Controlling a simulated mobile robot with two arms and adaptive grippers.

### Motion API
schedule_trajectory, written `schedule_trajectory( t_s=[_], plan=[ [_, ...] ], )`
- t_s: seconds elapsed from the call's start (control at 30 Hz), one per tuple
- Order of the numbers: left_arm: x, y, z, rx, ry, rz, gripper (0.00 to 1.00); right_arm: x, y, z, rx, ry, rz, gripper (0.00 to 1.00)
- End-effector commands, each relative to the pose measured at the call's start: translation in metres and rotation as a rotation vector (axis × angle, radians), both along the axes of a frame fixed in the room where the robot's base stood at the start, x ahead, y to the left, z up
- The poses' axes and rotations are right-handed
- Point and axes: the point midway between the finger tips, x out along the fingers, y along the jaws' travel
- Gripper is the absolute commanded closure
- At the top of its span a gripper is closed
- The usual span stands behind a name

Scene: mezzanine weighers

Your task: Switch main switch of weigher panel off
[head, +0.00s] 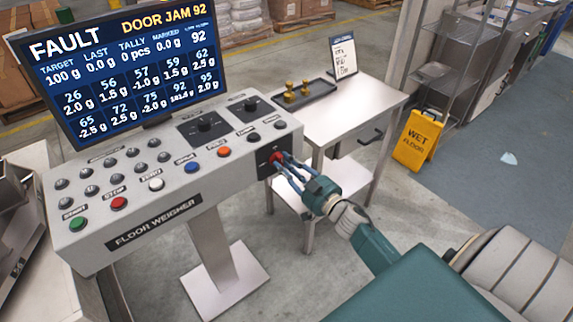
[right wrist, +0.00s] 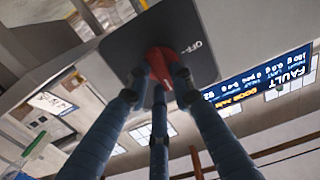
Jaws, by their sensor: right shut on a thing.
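The weigher panel (head: 150,183) is a light grey console labelled "FLOOR WEIGHER". Its screen (head: 122,72) reads "FAULT" and "DOOR JAM 92". The main switch (head: 277,157) is a red knob on a dark plate at the panel's right front end. In the right wrist view the red switch (right wrist: 160,62) sits on a dark plate (right wrist: 188,30) with an "OFF" mark beside it. My right gripper (head: 279,162) has its blue fingers closed around the red knob, which they partly hide. My left gripper is not in view.
A steel table (head: 340,118) behind holds a dark tray (head: 318,88) with brass weights and a sign card (head: 344,57). A yellow wet-floor sign (head: 416,138) stands at right. Several buttons and knobs, including a red stop button (head: 119,203), crowd the panel top.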

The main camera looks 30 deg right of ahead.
Motion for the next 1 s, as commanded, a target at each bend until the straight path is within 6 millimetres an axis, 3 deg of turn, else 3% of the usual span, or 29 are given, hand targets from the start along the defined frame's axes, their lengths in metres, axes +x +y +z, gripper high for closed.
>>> schedule_trajectory(
  t_s=[0.47,1.0],
  plan=[
    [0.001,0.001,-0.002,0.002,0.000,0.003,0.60,0.000,0.001,0.001,-0.144,-0.012,0.000,1.00],
    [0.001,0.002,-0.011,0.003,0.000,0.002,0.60,-0.001,0.005,0.001,-0.640,-0.050,0.001,1.00]
  ],
)
